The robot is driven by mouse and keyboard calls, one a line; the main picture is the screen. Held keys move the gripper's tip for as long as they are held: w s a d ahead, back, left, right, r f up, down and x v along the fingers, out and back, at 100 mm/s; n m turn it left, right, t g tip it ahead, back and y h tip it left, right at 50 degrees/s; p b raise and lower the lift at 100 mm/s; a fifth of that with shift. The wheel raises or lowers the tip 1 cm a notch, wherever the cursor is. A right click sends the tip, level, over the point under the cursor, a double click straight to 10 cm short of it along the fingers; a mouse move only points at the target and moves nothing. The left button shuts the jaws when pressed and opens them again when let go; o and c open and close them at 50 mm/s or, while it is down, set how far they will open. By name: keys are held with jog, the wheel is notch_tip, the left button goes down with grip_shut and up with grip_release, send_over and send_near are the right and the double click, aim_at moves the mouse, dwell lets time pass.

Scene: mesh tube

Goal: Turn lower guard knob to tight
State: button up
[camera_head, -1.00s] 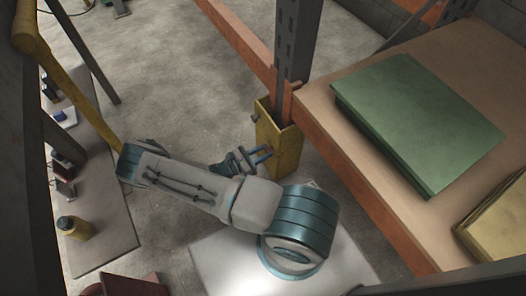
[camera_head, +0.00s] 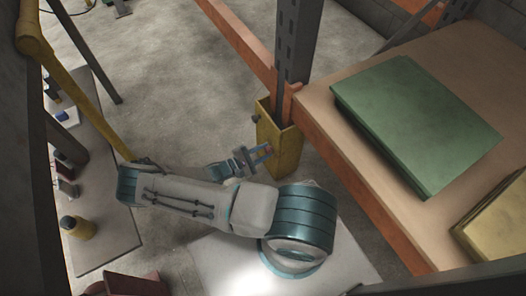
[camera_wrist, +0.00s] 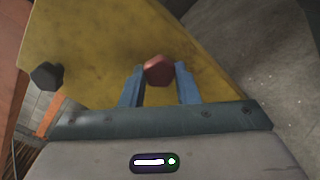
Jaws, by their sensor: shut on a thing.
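The yellow guard (camera_head: 283,150) wraps the foot of the dark rack post. In the wrist view its yellow face (camera_wrist: 95,45) fills the upper middle. A red, faceted knob (camera_wrist: 159,70) on that face sits between the two blue fingers of my gripper (camera_wrist: 159,84). My gripper is shut on this red knob. A second, dark knob (camera_wrist: 46,75) is on the same face to the left, clear of the fingers. In the head view my gripper (camera_head: 266,152) is at the guard's left face, below the knob on its upper part (camera_head: 255,118). No tightness marking is readable.
An orange-edged shelf (camera_head: 420,195) with a green box (camera_head: 418,122) stands right of the guard. A bench (camera_head: 105,215) with small items, including a yellow can (camera_head: 76,228), is at the left. Open concrete floor (camera_head: 180,80) lies behind my arm.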

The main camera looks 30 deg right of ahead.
jog(key=shift+m, duration=0.3)
dwell(0.4)
jog(key=o, duration=1)
jog(key=a, duration=0.4)
jog(key=a+p, duration=0.1)
jog(key=a, duration=0.4)
jog(key=a+p, duration=0.1)
jog(key=a, duration=0.4)
jog(key=shift+s, duration=0.25)
